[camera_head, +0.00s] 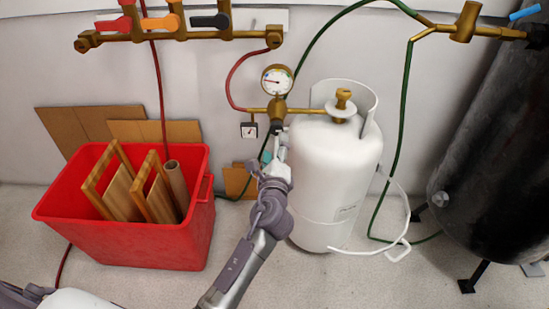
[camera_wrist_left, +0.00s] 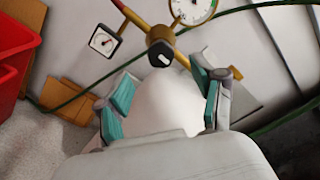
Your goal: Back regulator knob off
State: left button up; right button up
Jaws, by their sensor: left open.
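The regulator is brass, with a round white gauge (camera_head: 277,80) on top and a small square gauge (camera_head: 249,130) at its left. Its black knob (camera_head: 277,127) points downward and is partly hidden by my left gripper (camera_head: 273,150). In the left wrist view the knob (camera_wrist_left: 161,54) shows dark with a pale mark. My left gripper (camera_wrist_left: 163,72) is open, its teal-padded fingers apart. The knob lies beyond the fingertips, roughly midway between them sideways. My right gripper is out of view.
A white gas tank (camera_head: 330,165) with a brass valve (camera_head: 343,101) stands right of my gripper. A red crate (camera_head: 140,245) holding wooden frames is at the left. A dark cylinder (camera_head: 490,140) stands at the right. Green hoses (camera_head: 402,110) and a red hose (camera_head: 236,80) run nearby.

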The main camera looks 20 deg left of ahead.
pick_arm(q)
jog(key=v, duration=0.4)
jog(key=shift+s, duration=0.1)
dwell(0.3)
